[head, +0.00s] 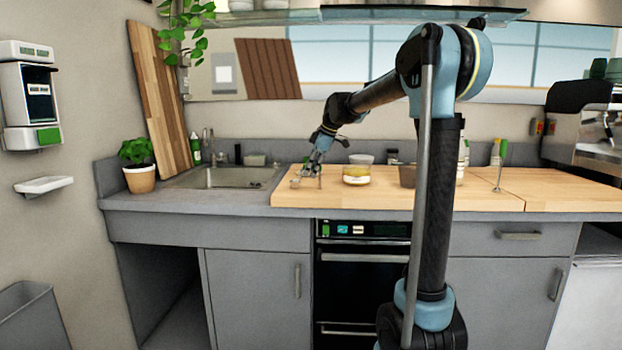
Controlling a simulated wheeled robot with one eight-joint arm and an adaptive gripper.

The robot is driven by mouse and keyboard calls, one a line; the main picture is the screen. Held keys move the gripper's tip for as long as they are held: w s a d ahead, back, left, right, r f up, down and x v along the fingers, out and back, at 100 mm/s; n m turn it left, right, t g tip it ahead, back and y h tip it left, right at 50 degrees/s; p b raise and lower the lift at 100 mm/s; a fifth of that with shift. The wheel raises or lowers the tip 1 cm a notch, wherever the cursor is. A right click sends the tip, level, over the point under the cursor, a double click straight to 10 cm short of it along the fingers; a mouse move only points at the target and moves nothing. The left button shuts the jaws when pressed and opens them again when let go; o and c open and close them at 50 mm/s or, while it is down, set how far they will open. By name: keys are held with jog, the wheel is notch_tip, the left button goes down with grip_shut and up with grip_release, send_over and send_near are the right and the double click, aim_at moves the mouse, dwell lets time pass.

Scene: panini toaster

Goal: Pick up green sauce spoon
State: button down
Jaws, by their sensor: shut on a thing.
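An upright thin rod with a green top (503,151) stands on the right part of the worktop, well apart from my gripper. I cannot tell whether it is a spoon. My arm hides part of the worktop between them.
The sink (232,178) lies left of my gripper. A potted plant (138,166) and a tall wooden board (160,95) stand at the left. A coffee machine (590,130) is at the right. The wooden worktop (470,197) is mostly clear along its front.

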notch_tip(320, 180, up, 10)
dwell(0.7)
jog(key=c, duration=2.3)
grip_release()
grip_shut()
